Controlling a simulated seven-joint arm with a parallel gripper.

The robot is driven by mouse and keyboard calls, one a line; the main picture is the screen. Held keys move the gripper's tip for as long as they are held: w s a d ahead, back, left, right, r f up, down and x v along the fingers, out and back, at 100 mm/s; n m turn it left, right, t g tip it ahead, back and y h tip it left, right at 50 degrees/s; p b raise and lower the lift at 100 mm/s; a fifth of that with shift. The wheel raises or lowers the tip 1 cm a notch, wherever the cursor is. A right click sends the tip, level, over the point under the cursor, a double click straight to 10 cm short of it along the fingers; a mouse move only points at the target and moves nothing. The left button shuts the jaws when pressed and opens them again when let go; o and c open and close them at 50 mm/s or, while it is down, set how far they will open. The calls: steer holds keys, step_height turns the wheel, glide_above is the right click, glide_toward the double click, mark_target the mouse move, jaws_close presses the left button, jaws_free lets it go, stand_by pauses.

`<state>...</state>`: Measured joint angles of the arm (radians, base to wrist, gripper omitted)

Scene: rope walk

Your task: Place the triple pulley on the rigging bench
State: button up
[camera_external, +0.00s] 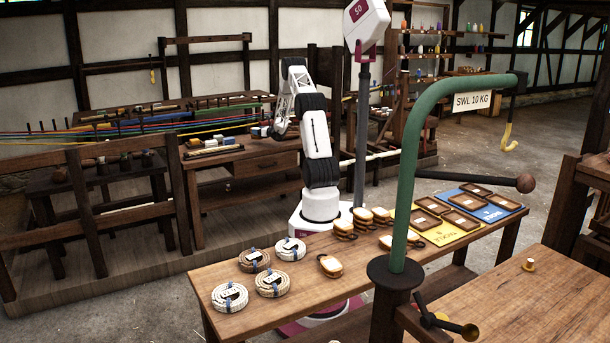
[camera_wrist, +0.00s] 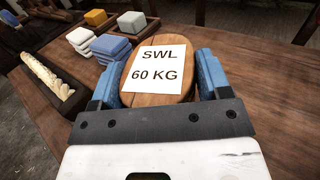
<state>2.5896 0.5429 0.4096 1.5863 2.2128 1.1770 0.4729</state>
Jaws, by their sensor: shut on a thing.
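In the wrist view, my gripper (camera_wrist: 158,78) is shut on a rounded wooden pulley block (camera_wrist: 138,98) with a white label reading "SWL 60 KG". The blue fingers press its two sides. I take it for the triple pulley; its sheaves are hidden. Below and around it is a brown wooden bench top (camera_wrist: 262,85), which seems to be the rigging bench. I cannot tell whether the block touches the wood. In the external view, my gripper (camera_external: 274,134) is at the right end of that bench (camera_external: 235,160), and the held block cannot be made out.
A dark tray with a pale carved or corded piece (camera_wrist: 45,80) lies further left. The bench right of the pulley is clear. The front table (camera_external: 300,250) holds rope coils and pulleys.

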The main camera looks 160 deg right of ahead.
steer(key=shift+s+d+r, duration=0.1)
steer(key=shift+s, duration=0.05)
steer(key=shift+f, duration=1.8)
steer(key=o, duration=1.3)
steer(key=shift+f, duration=0.15)
steer(key=shift+a, duration=0.65)
steer(key=a, duration=0.3)
steer(key=w+a, duration=0.1)
steer(key=a, duration=0.3)
steer(key=w+a, duration=0.1)
steer(key=a, duration=0.2)
steer(key=shift+w+a, duration=0.15)
steer(key=shift+a, duration=0.15)
